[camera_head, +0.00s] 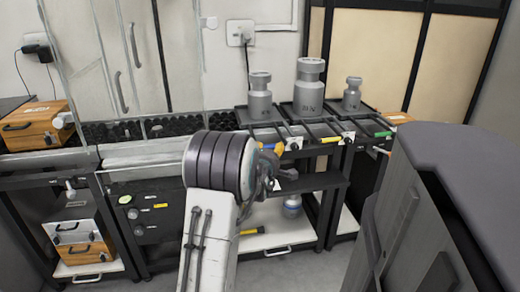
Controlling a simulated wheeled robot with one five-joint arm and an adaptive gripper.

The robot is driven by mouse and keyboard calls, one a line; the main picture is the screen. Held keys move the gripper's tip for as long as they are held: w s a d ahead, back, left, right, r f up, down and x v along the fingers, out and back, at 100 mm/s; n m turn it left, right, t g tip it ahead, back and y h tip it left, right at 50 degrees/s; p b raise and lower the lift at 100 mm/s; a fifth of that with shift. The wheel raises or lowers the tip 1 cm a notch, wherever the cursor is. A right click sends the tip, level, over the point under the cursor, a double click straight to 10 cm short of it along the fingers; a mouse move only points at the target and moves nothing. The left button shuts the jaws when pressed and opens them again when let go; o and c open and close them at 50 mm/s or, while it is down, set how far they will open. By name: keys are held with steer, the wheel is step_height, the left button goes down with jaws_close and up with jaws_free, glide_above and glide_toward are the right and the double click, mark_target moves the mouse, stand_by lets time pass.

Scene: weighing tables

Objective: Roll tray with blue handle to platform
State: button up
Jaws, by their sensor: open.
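Several dark trays stand side by side on the rack, and grey weights stand on them. The left weight (260,100) is on a tray (263,131) whose front is partly hidden by my arm. A small blue patch shows beside my gripper; I cannot tell whether it is the blue handle. The middle tray has a yellow handle (330,140) and the right one a green handle (383,134). My gripper (272,168) is open in front of the left tray, its fingers partly hidden. A bed of black rollers (130,131), perhaps the platform, lies left of the trays.
Glass panels (75,60) rise around the roller bed. A wooden box (36,126) stands at the far left. A lower shelf (280,236) holds a blue-and-white bottle (292,206). A large grey cabinet-like body (460,190) fills the right foreground.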

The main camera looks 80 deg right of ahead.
mark_target(272, 146)
steer(key=shift+d+f+b, duration=0.1)
steer(key=shift+d+f, duration=0.1)
steer(key=shift+d, duration=0.9)
steer(key=shift+d+f+b, duration=0.15)
steer(key=shift+d+f, duration=0.1)
steer(key=shift+d, duration=0.85)
steer(key=shift+d+f+b, duration=0.1)
steer(key=shift+d+f, duration=0.1)
steer(key=shift+d, duration=0.9)
steer(key=shift+o, duration=0.2)
jaws_close()
